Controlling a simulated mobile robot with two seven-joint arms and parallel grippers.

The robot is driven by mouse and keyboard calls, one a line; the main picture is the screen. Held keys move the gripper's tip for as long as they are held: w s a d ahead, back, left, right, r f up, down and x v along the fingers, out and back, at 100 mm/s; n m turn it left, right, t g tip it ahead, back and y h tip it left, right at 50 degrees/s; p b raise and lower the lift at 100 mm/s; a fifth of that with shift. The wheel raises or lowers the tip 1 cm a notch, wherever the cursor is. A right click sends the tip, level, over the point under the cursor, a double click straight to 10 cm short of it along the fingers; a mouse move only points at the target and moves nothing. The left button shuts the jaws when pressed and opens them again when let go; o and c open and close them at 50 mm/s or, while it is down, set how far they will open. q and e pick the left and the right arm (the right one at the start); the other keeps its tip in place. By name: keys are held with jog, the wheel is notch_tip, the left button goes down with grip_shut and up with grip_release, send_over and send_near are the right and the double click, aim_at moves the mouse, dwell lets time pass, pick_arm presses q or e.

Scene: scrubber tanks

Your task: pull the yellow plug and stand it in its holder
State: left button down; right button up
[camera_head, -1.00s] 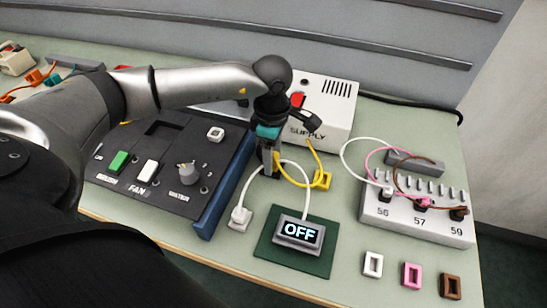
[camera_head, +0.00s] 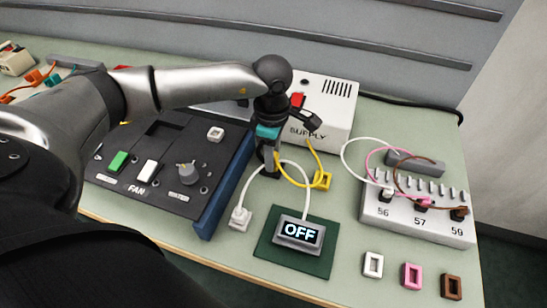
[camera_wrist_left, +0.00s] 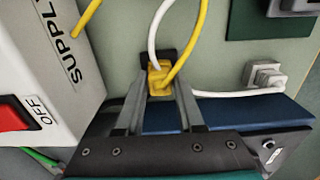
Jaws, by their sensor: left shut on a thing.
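My left gripper (camera_head: 270,166) points down between the dark control panel and the supply box. In the left wrist view its two fingers (camera_wrist_left: 158,98) are closed on the yellow plug (camera_wrist_left: 158,78). The plug has a yellow cable and a black part at its far side; I cannot tell whether it is seated in something. In the head view the fingers hide most of the plug. The yellow holder (camera_head: 322,180), an upright-edged ring, stands on the table just right of the gripper, beside the yellow cable (camera_head: 290,182). My right gripper is not in view.
The supply box (camera_head: 325,105) stands behind. A white plug (camera_head: 239,217) and a display reading OFF (camera_head: 299,232) on a green mat (camera_head: 265,243) are in front. A socket block (camera_head: 415,212) and white, pink and brown holders (camera_head: 412,275) are right. A white cable passes near the plug.

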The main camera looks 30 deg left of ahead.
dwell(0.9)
pick_arm(q)
grip_release()
dwell(0.4)
notch_tip(320, 180, up, 15)
jog(key=p, duration=0.1)
jog(key=shift+p, duration=0.3)
jog(key=shift+s, duration=0.1)
dwell(0.6)
